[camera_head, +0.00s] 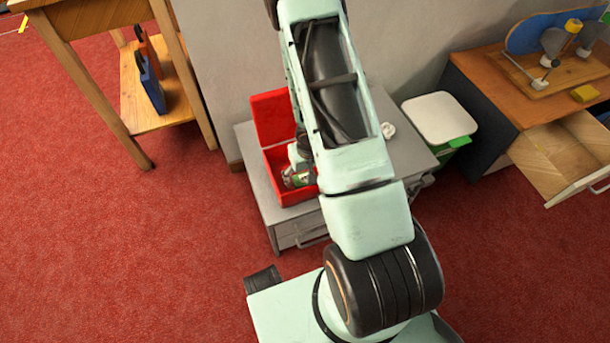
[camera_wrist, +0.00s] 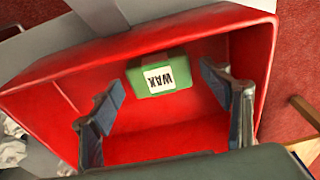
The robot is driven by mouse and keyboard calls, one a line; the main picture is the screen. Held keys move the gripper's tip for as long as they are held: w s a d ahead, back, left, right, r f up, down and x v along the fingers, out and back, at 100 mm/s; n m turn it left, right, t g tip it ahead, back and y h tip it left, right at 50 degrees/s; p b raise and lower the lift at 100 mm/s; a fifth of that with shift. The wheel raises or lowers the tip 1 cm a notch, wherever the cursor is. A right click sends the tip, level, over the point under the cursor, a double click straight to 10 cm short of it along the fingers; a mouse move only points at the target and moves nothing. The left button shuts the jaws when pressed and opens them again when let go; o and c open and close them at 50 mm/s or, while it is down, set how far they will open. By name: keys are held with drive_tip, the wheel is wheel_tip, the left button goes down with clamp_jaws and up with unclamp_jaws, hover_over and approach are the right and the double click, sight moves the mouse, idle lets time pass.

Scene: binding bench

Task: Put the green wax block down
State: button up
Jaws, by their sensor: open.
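The green wax block (camera_wrist: 178,79), with a white label reading WAX, lies inside the red box (camera_wrist: 60,92) in the wrist view. My gripper (camera_wrist: 166,92) is open inside the box, with one finger on each side of the block and a gap to both. In the head view the red box (camera_head: 271,118) stands with its lid up on a grey cabinet. A bit of green shows beside my gripper (camera_head: 298,178) there, low in the box. My arm hides part of the box and cabinet.
The grey cabinet (camera_head: 250,160) has crumpled white paper (camera_head: 388,130) on top. A white-lidded bin (camera_head: 440,117) stands to its right, by a wooden desk with an open drawer (camera_head: 560,160). A wooden table (camera_head: 100,18) with a lower shelf stands at left. Red carpet is clear in front.

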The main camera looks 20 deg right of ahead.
wheel_tip(320, 180, up, 12)
drive_tip(key=s+p, duration=0.1)
drive_tip(key=p, duration=0.4)
drive_tip(key=shift+s+p, duration=0.35)
drive_tip(key=shift+s, duration=0.05)
